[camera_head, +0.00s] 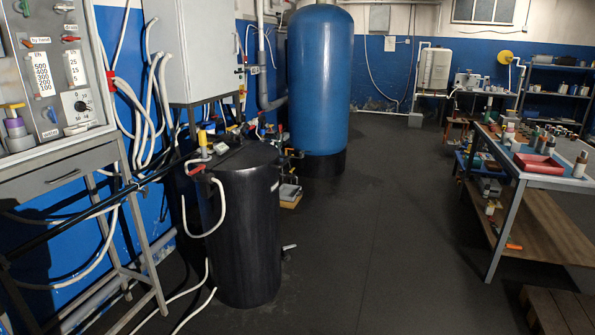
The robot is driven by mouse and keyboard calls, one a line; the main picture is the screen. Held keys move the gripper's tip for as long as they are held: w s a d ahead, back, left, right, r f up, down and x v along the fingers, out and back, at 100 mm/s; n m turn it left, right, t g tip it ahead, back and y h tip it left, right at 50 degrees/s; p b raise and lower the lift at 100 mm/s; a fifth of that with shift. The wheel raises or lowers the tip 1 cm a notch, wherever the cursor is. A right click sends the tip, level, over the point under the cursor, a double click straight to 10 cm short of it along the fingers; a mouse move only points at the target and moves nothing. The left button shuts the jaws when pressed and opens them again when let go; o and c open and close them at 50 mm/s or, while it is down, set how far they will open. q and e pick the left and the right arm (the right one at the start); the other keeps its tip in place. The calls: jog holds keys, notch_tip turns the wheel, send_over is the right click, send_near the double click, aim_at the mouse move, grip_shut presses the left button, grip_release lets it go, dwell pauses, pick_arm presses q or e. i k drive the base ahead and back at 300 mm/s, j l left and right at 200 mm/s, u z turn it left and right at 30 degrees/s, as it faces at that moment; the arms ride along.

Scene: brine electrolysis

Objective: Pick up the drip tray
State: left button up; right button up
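A shallow red tray (540,164) lies on the workbench at the right, near the bench's front edge. It looks like the drip tray, but I cannot be sure from this distance. It appears empty, though its inside is small in view. Neither of my grippers shows in the head view.
The workbench (510,172) has several bottles and jars behind the tray and a lower wooden shelf (545,220). A pallet (560,312) lies at the lower right. A black barrel (240,235) with hoses and a blue tank (320,80) stand left. The middle floor is clear.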

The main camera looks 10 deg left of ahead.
aim_at(76, 132)
jog(key=i+u, duration=0.2)
jog(key=i, duration=0.3)
jog(key=i+l+u, duration=0.15)
jog(key=i, duration=0.35)
jog(key=i+l+u, duration=0.2)
jog(key=i, duration=0.3)
